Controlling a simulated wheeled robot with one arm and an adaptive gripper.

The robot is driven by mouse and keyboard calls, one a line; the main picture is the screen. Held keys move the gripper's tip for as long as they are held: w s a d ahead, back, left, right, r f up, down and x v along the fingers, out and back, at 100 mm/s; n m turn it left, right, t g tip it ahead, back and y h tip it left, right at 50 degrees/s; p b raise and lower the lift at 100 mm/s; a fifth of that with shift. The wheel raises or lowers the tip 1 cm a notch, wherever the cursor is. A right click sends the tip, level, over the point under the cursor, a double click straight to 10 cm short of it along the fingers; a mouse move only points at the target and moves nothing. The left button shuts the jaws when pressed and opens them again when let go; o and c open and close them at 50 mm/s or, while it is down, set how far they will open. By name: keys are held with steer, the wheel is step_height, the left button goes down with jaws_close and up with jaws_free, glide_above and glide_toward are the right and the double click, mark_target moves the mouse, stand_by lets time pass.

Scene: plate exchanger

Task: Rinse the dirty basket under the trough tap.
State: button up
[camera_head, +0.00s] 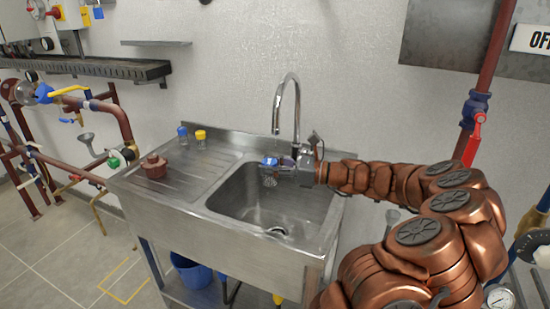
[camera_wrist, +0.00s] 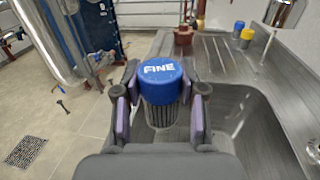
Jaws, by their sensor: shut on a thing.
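My gripper (camera_head: 283,163) is shut on a basket with a blue cap (camera_head: 270,160). In the wrist view the blue cap (camera_wrist: 161,82) reads "FINE", and a grey mesh cylinder hangs below it between the purple finger pads. The basket is upright, above the basin of the steel trough (camera_head: 225,205). The tap (camera_head: 292,100) arches over the basin from the back. Its spout end is above the basket in the head view; I cannot tell whether it is directly over it. I cannot make out running water or how dirty the mesh is.
A yellow-capped basket (camera_head: 201,137) and another blue-capped one (camera_head: 182,134) stand at the back of the drainboard. A red-brown fitting (camera_head: 154,167) sits at its left. Red pipes with valves run along both sides. A blue bucket (camera_head: 190,271) is under the trough.

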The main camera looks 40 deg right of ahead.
mark_target(265, 163)
steer(key=shift+s+a+r+p, duration=0.3)
steer(key=shift+a+r, duration=0.1)
steer(key=shift+r, duration=0.2)
steer(key=shift+s+a+r+p, duration=0.5)
steer(key=shift+s+a+r, duration=0.1)
steer(key=shift+a+r, duration=0.2)
steer(key=shift+s+a+r+p, duration=0.45)
steer(key=shift+s+a+r, duration=0.15)
steer(key=shift+a, duration=0.2)
